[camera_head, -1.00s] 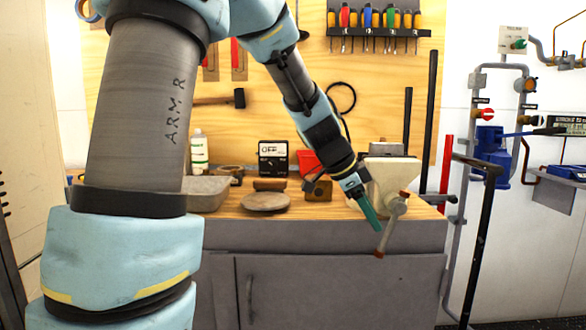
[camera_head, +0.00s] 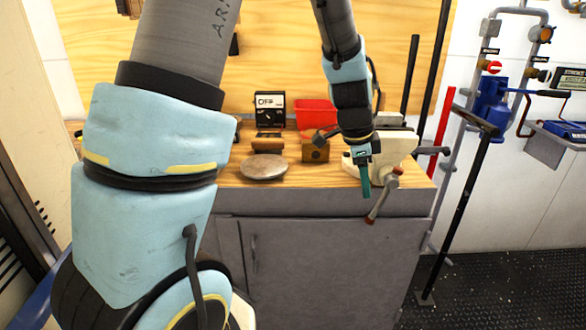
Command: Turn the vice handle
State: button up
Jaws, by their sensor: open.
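The cream vice (camera_head: 400,146) stands on the right end of the wooden workbench. Its handle (camera_head: 380,201) is a grey bar with reddish-brown ends, tilted, its lower end to the left and hanging in front of the bench edge. My gripper (camera_head: 364,192) points down with teal fingers, just left of the handle's upper part in the picture. It is open, with nothing seen in it. The fingers overlap one another in this view, so the gap between them is hidden. I cannot tell whether they touch the handle. My wrist hides part of the vice's left side.
On the workbench (camera_head: 312,194) are a round grey plate (camera_head: 264,167), a brass-coloured block (camera_head: 315,150), a red bin (camera_head: 317,115) and a black meter (camera_head: 269,109). Grey cabinet doors (camera_head: 310,275) are below. A black-and-red stand and piping are at right.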

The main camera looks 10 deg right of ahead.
jog(key=shift+r+y+p, duration=0.3)
jog(key=shift+r+p, duration=0.2)
jog(key=shift+p, duration=0.7)
jog(key=p, duration=0.2)
jog(key=y+p, duration=0.1)
jog(key=shift+d+r+p, duration=0.1)
jog(key=shift+r+p, duration=0.15)
jog(key=shift+p, duration=0.1)
jog(key=y+p, duration=0.1)
jog(key=p, duration=0.4)
jog(key=shift+r, duration=0.25)
